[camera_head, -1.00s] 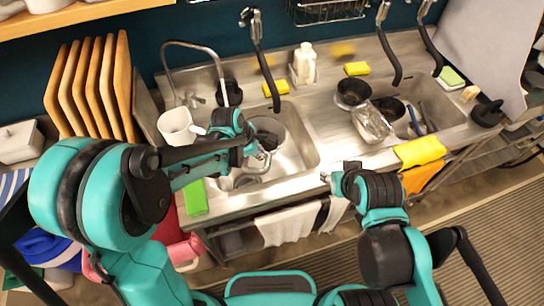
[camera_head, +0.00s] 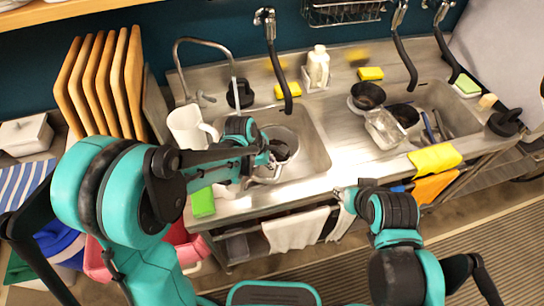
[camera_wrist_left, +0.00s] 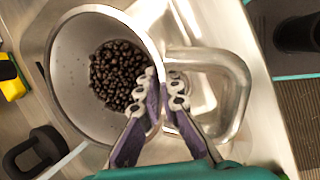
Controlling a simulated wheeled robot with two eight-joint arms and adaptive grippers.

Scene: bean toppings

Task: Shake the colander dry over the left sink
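The metal colander (camera_head: 293,140), a round bowl with a looped handle, is at the left sink (camera_head: 316,160) in the head view. In the left wrist view the colander (camera_wrist_left: 68,65) is tilted and holds many dark beans (camera_wrist_left: 117,73). My left gripper (camera_wrist_left: 161,88) has its fingers on either side of the colander's rim, beside the handle (camera_wrist_left: 240,88), and appears shut on it. In the head view my left gripper (camera_head: 268,155) partly hides the colander. My right gripper (camera_head: 341,192) is by the counter's front edge, apart from the colander; its fingers are too small to judge.
A white pitcher (camera_head: 186,126) stands left of the left sink, near a thin faucet (camera_head: 207,42). A green sponge (camera_head: 203,202) lies at the front edge. Bare steel separates the sinks.

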